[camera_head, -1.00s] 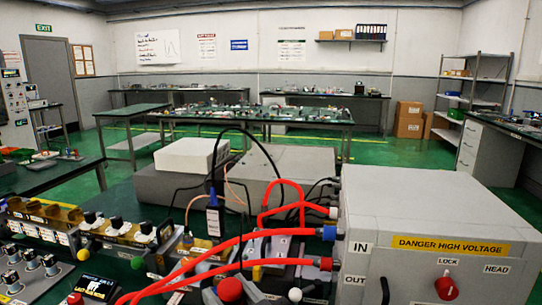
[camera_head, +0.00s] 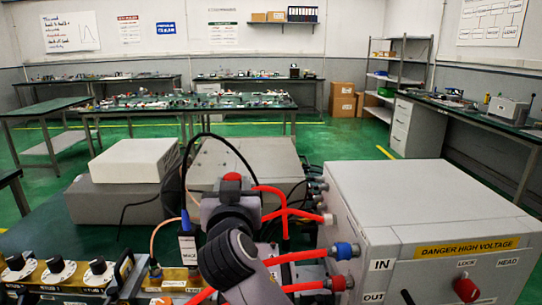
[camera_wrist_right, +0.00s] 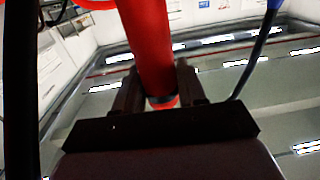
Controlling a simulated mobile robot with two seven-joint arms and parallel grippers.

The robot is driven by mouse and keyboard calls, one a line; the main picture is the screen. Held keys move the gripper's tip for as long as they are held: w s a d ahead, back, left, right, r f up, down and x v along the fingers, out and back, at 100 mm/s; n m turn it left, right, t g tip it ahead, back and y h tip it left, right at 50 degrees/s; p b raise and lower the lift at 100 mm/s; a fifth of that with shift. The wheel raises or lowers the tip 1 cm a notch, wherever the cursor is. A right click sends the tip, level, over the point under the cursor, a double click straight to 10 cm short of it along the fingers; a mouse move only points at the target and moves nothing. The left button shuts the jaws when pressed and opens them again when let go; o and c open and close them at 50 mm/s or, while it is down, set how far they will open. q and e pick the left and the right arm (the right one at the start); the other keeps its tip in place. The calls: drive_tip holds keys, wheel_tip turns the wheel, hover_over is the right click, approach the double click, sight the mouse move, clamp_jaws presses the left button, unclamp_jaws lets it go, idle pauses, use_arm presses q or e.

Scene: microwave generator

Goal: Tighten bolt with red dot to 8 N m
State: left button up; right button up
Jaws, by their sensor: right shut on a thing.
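My right gripper (camera_wrist_right: 157,84) is shut on a red cylinder (camera_wrist_right: 146,40) in the right wrist view. The cylinder stands between its two dark fingers and has a dark band near its lower end. I cannot tell what the cylinder belongs to. In the head view my grey and black arm reaches up from the bottom centre, in front of the cabling, with a red piece (camera_head: 232,177) at its far end. I cannot make out a bolt with a red dot. My left gripper is not in view.
A grey high-voltage box (camera_head: 420,200) stands close on the right. Red hoses (camera_head: 300,257) run from its blue connector (camera_head: 344,251) behind my arm. A row of knobs (camera_head: 60,270) is at lower left.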

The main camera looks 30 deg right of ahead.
drive_tip(key=w+d+r+m+g+h, duration=0.1)
drive_tip(key=d+r+m+g+h, duration=0.1)
drive_tip(key=d+m+g+h, duration=0.4)
drive_tip(key=d, duration=0.4)
drive_tip(key=shift+w+d+r+h, duration=0.2)
drive_tip(key=shift+h, duration=0.2)
drive_tip(key=shift+a, duration=0.15)
wheel_tip(320, 180, down, 6)
drive_tip(key=b, duration=0.5)
drive_tip(key=shift+b, duration=0.35)
idle(0.5)
drive_tip(key=shift+s+f+b, duration=0.1)
drive_tip(key=shift+s+b, duration=0.05)
drive_tip(key=shift+b, duration=0.2)
idle(0.5)
drive_tip(key=shift+f+b, duration=0.3)
drive_tip(key=shift+b, duration=0.05)
idle(0.8)
